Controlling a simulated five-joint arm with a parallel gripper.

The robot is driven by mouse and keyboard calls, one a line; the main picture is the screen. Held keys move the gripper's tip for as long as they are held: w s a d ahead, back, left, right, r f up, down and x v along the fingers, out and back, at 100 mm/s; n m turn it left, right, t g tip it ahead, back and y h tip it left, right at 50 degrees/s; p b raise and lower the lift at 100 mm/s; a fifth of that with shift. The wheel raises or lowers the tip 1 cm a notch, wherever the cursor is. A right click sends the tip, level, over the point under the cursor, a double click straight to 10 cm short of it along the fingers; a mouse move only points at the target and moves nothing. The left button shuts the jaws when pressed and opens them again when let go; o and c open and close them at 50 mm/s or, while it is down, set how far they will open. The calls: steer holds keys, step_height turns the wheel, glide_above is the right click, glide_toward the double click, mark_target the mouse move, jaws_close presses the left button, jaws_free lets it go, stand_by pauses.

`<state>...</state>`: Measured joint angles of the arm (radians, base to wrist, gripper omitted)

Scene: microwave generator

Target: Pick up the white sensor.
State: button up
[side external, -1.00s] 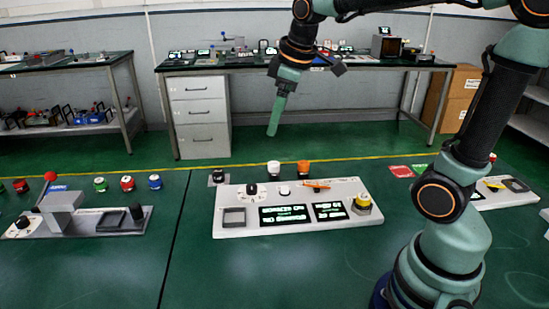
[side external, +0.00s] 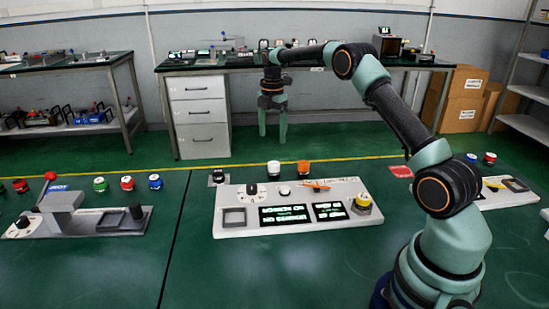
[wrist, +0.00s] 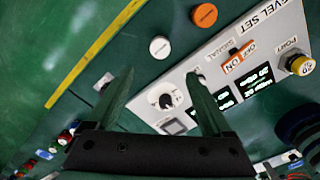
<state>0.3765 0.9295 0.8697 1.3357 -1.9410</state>
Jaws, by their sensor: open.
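The white sensor (side external: 273,169) is a short white cylinder standing upright on the green table, behind the grey-white panel. In the wrist view the white sensor (wrist: 160,47) shows its round top just beyond the fingertips, in line with the gap between them. My gripper (side external: 273,130) points straight down, open and empty, in the air above the sensor. In the wrist view my gripper (wrist: 160,76) has its two green fingers spread well apart. It does not touch the sensor.
An orange cylinder (side external: 303,168) stands close to the right of the white sensor. The panel (side external: 345,224) with its knob, screens and yellow port (side external: 363,202) lies in front. A small black-topped block (side external: 218,177) sits to the left. The table behind the cylinders is clear.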

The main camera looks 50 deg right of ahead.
glide_above(274, 163)
steer(key=f, duration=0.7)
steer(key=shift+s+a, duration=0.1)
steer(key=shift+a, duration=0.2)
steer(key=shift+d+f, duration=0.2)
steer(key=shift+f, duration=2.7)
jaws_close()
